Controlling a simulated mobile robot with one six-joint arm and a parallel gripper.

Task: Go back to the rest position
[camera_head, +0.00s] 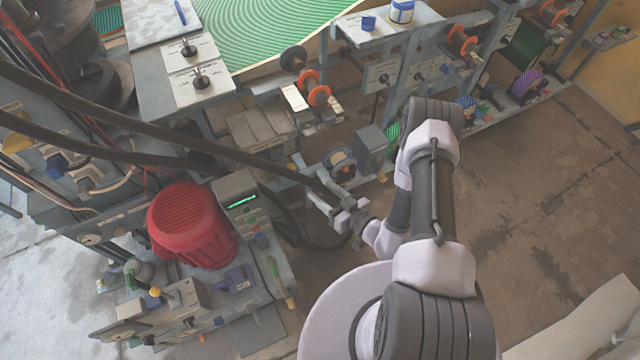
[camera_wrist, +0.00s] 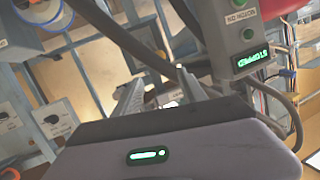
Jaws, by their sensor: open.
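My gripper (camera_head: 348,212) is at the end of my folded arm, low in the middle of the head view, in front of the press frame. In the wrist view its two fingers (camera_wrist: 157,88) stand apart with nothing clearly held between them. A grey control box (camera_head: 236,190) with a lit green display is to the left of my gripper in the head view. The same control box (camera_wrist: 236,30) shows at the upper right of the wrist view, its display reading "STOPPED" upside down.
A red motor (camera_head: 190,225) stands beside the control box. Dark hoses (camera_head: 170,135) cross at the left, ending near my gripper. The concrete floor (camera_head: 530,190) at right is clear.

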